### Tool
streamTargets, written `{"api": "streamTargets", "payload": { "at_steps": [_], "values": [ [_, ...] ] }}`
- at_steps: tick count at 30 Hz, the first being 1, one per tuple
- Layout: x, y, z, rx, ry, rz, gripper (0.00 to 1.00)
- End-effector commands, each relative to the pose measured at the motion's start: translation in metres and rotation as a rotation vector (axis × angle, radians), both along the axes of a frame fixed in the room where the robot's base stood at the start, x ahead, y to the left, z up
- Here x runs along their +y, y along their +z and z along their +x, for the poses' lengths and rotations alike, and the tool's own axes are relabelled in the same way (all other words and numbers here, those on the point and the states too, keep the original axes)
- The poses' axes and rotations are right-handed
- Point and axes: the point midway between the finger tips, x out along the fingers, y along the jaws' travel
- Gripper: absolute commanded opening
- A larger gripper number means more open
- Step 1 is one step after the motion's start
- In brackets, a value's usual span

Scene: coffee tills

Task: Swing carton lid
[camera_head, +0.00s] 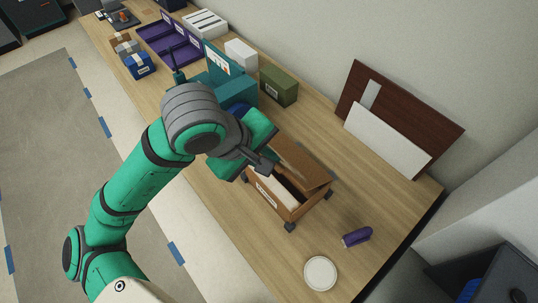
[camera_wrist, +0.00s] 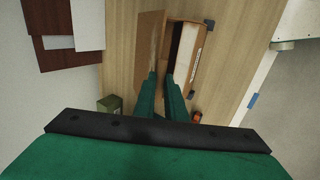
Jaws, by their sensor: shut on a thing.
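A brown cardboard carton (camera_head: 274,193) with a white label stands on the wooden counter, held at its corners by small dark blocks. Its lid (camera_head: 303,164) is partly raised, with a dark gap between lid and box. My gripper (camera_head: 268,166) is at the lid's left edge, shut on it. In the wrist view, the two green fingers of my gripper (camera_wrist: 163,82) reach toward the lid (camera_wrist: 148,42), which stands left of the carton's dark opening (camera_wrist: 176,45). The fingers hide the exact contact on the lid's edge.
A purple object (camera_head: 356,237) and a white round disc (camera_head: 321,273) lie on the counter near its front right end. A dark red panel (camera_head: 408,105) and a white panel (camera_head: 385,140) lean on the wall. A green box (camera_head: 278,86) stands behind the carton.

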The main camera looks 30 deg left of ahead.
Motion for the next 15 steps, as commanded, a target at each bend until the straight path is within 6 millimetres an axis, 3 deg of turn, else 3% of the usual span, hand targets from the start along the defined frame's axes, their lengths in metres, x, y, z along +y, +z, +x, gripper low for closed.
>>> {"api": "streamTargets", "payload": {
  "at_steps": [15],
  "values": [
    [0.007, -0.032, -0.019, 0.001, 0.003, -0.001, 0.00]
  ]
}}
